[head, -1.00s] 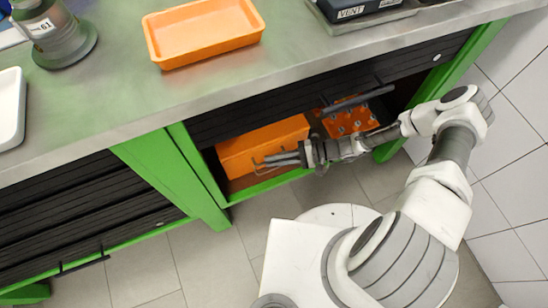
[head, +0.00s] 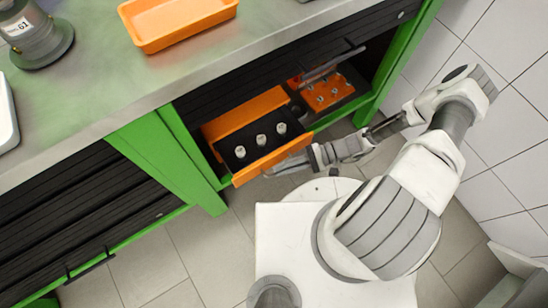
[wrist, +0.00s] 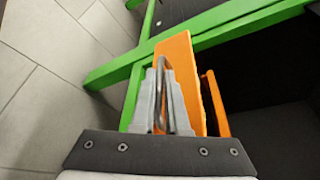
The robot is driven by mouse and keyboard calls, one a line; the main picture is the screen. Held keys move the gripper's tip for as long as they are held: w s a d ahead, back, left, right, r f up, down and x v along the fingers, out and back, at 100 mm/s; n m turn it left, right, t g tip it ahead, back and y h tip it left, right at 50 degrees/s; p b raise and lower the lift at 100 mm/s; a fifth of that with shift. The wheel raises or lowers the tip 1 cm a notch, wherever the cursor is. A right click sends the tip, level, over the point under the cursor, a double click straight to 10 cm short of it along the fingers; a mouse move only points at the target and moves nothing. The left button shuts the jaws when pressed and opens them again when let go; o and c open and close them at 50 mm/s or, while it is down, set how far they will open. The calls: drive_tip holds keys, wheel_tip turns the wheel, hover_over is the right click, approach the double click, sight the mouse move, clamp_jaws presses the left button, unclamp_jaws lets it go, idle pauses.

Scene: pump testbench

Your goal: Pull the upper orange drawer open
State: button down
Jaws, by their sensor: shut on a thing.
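The orange drawer (head: 262,164) is pulled partly out of its orange housing (head: 245,114) in the open cabinet bay. Its dark inside shows three small light round pieces (head: 261,139). My gripper (head: 294,164) is at the drawer's front, low on its right side. In the wrist view, my grey fingers (wrist: 165,88) are shut on a dark, thin handle (wrist: 162,64) in front of the orange drawer front (wrist: 187,75). The fingers partly hide the handle. Whether a second drawer lies below cannot be told.
An orange panel with several metal fittings (head: 328,92) stands right of the drawer in the bay. Green cabinet frame posts (head: 185,165) flank it. The grey worktop (head: 90,105) overhangs above, with an orange tray (head: 180,22).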

drive_tip(key=shift+s+d, duration=0.3)
drive_tip(key=c, duration=0.9)
unclamp_jaws()
drive_tip(key=p+v, duration=0.2)
drive_tip(key=v, duration=1.5)
drive_tip(key=shift+s+d, duration=0.1)
drive_tip(key=shift+d, duration=0.1)
